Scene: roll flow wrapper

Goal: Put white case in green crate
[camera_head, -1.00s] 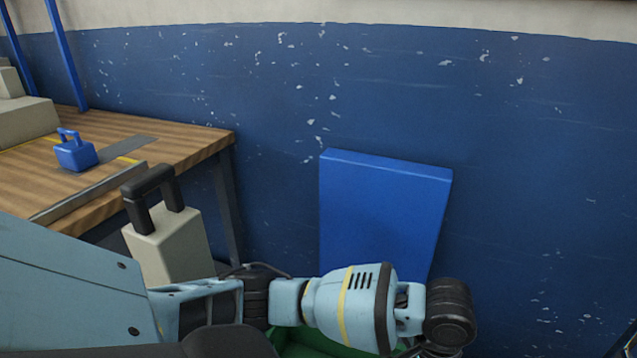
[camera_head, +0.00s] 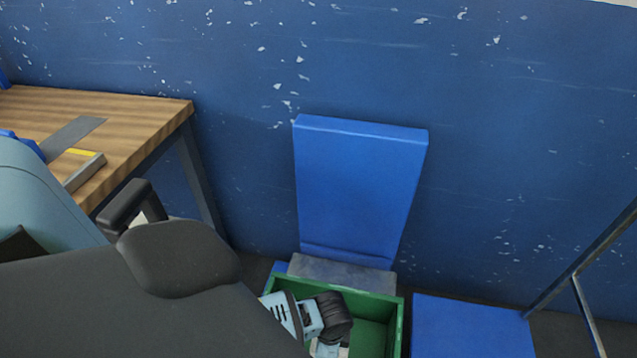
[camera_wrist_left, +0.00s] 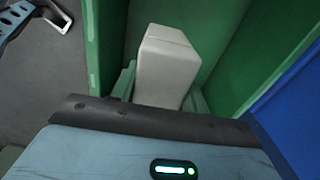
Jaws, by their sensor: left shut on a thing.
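The green crate (camera_head: 345,287) stands at the bottom centre of the head view, and its walls also show in the left wrist view (camera_wrist_left: 105,35). My left gripper (camera_wrist_left: 160,92) is shut on the white case (camera_wrist_left: 165,65), a plain pale block, with a finger on each side. The case is between the green walls; whether it touches the crate floor cannot be told. In the head view my left gripper (camera_head: 328,345) is over the crate's left part, partly cut off by the lower edge. My right gripper is not in view.
A blue panel (camera_head: 360,185) stands against the blue wall behind the crate. A blue box-like surface (camera_head: 470,325) and metal frame (camera_head: 590,250) are at the right.

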